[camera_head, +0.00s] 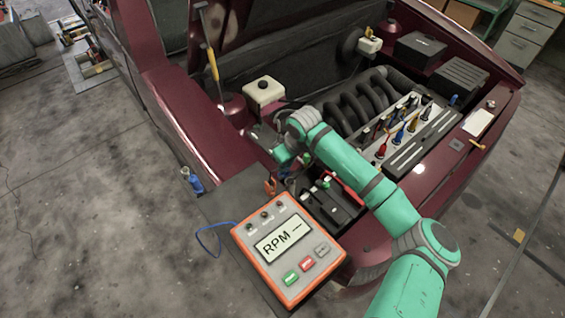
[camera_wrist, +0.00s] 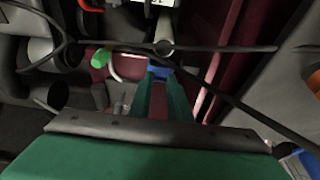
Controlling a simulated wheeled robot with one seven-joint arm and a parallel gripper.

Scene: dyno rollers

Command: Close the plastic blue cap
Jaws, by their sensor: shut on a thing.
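In the wrist view my gripper (camera_wrist: 160,80) shows its two green fingers reaching away from the camera. They are closed in on a small blue piece, which looks like the blue cap (camera_wrist: 159,71), at the fingertips. Just beyond it is a pale, round-ended tube or rod (camera_wrist: 164,47). I cannot tell whether the cap is open or seated. In the head view the arm bends down over the front of the engine bay, and its own links hide the fingertips and the cap.
A green-capped piece (camera_wrist: 100,58) and dark cables lie close to the fingers. A blue bottle (camera_head: 194,182) stands at the fender edge. A white reservoir (camera_head: 263,92) stands behind.

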